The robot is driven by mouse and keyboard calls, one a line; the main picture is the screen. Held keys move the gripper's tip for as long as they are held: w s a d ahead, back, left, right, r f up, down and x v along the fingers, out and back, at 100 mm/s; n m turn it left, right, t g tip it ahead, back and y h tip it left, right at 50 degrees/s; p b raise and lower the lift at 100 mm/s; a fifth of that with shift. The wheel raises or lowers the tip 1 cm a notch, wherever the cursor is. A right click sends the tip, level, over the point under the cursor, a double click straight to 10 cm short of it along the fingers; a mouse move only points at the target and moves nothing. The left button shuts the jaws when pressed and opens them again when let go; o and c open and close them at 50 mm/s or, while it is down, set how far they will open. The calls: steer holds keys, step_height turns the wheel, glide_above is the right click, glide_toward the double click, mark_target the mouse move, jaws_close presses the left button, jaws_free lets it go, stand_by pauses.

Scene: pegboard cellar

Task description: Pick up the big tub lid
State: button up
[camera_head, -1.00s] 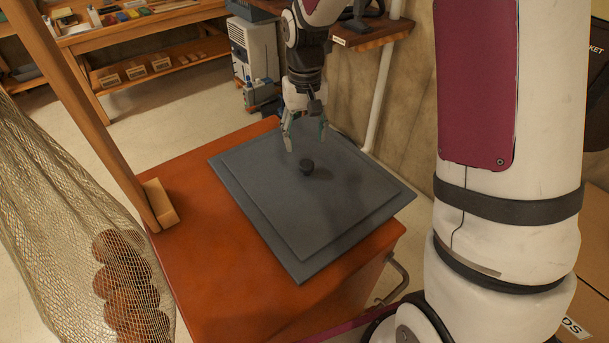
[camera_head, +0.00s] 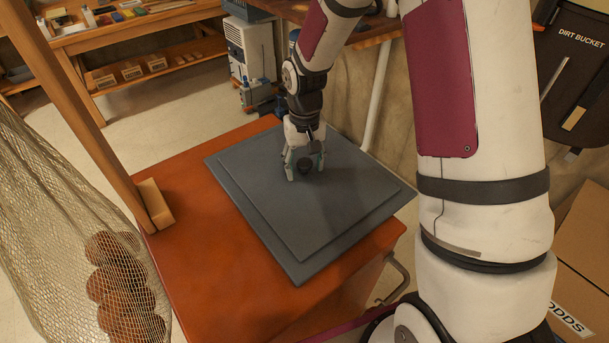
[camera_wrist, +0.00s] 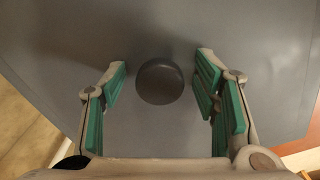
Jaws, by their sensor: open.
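The big tub lid (camera_head: 345,203) is a flat grey rectangular slab with a raised inner panel. It lies on the orange-red cabinet top. A round dark knob (camera_wrist: 160,82) stands up from its middle; in the head view the knob (camera_head: 305,164) is partly hidden by the fingers. My gripper (camera_head: 305,172) points down close over the lid, with its fingers on either side of the knob. In the wrist view my gripper (camera_wrist: 161,85) is open, its green-padded fingers left and right of the knob with gaps on both sides.
The orange-red cabinet (camera_head: 190,225) has bare top to the left of the lid. A wooden post (camera_head: 100,140) rises at its left edge, near a net of brown balls (camera_head: 125,285). A white pipe (camera_head: 376,100) and wall stand behind. Cardboard boxes (camera_head: 580,260) are at right.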

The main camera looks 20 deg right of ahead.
steer(key=shift+c, duration=0.5)
jaws_close()
steer(key=shift+r, duration=0.1)
